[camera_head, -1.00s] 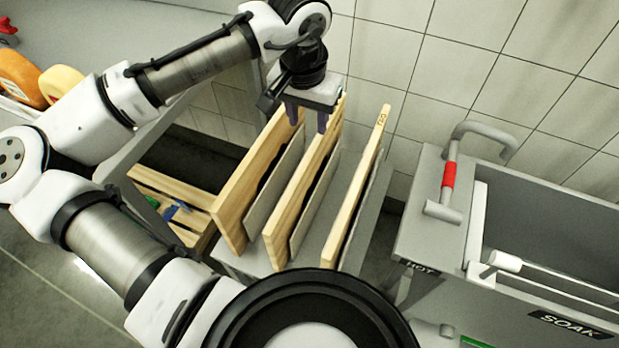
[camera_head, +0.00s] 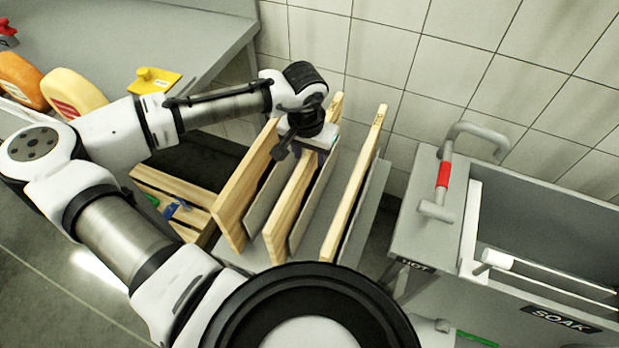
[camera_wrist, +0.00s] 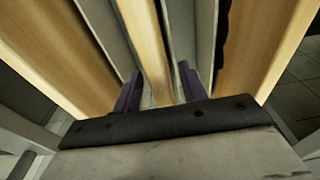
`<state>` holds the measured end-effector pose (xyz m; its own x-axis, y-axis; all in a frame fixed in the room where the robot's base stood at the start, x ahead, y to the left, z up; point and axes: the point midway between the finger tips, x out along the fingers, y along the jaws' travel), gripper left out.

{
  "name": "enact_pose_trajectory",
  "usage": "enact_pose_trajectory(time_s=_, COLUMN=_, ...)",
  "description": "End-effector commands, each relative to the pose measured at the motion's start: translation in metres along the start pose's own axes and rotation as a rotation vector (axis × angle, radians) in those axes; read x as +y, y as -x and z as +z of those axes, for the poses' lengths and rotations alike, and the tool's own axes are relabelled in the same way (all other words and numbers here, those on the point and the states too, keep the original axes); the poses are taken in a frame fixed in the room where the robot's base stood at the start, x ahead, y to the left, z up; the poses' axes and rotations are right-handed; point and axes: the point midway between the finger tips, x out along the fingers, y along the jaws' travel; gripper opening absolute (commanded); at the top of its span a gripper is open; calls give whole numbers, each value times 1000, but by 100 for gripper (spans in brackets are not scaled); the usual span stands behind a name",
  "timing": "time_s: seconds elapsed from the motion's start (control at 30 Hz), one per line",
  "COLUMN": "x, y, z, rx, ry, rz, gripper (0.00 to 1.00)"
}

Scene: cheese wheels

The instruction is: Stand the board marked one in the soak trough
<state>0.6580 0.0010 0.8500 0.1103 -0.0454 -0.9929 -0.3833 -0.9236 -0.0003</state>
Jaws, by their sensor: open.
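Three wooden boards stand on edge in a rack with grey dividers: a left board (camera_head: 238,200), a middle board (camera_head: 283,215) and a right board (camera_head: 350,190). The right one has a small mark near its top that I cannot read; I cannot tell which board is marked one. My gripper (camera_head: 308,150) is low over the middle board, its fingers hidden in the head view. In the wrist view my open gripper (camera_wrist: 160,85) has one purple finger on each side of the middle board (camera_wrist: 147,40). The grey soak trough (camera_head: 540,230), labelled SOAK, is at the right.
A grey pipe with a red band (camera_head: 442,175) rises beside the trough, and a white bar (camera_head: 540,270) runs along it. A wooden crate (camera_head: 165,185) is left of the rack.

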Motion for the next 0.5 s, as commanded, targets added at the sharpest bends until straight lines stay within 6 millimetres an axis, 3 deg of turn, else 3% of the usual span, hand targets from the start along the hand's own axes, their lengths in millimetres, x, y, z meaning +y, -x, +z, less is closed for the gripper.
enact_pose_trajectory(time_s=0.2, x=0, y=0, z=0, rx=1, ry=0, rz=0, gripper=39)
enact_pose_trajectory(time_s=0.5, x=0, y=0, z=0, rx=1, ry=0, rz=1, gripper=0)
